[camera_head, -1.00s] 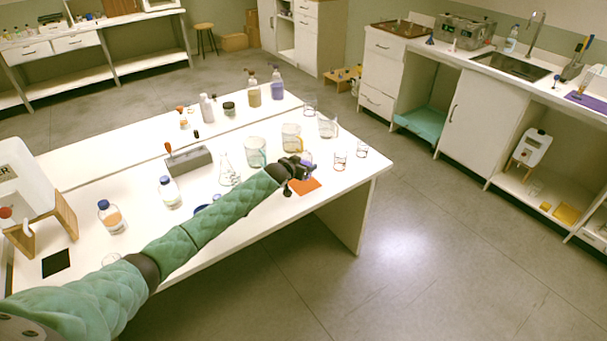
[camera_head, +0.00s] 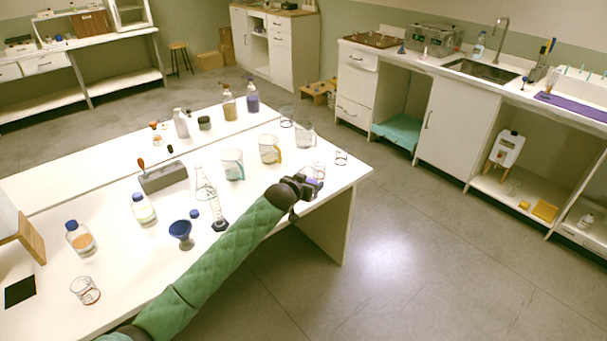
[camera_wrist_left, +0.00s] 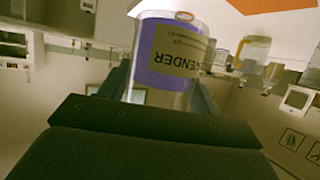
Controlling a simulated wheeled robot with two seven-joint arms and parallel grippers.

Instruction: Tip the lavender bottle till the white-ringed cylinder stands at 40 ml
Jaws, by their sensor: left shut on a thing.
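The lavender bottle (camera_wrist_left: 170,55), with purple contents and a cream label reading "VENDER", is between the fingers of my left gripper (camera_wrist_left: 160,92) in the left wrist view. In the head view my left gripper (camera_head: 312,184) is over the near right part of the table, shut on the bottle, mostly hidden by the gripper. A slim clear cylinder with a dark base (camera_head: 219,222) stands left of my forearm. I cannot make out a white ring on it or its liquid level. My right gripper is not in view.
Beakers (camera_head: 232,165), a conical flask (camera_head: 204,188), a blue funnel (camera_head: 181,231) and blue-capped bottles (camera_head: 144,209) stand on the white table (camera_head: 130,262). A small glass (camera_head: 341,157) is near its right edge. Clear floor lies beyond.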

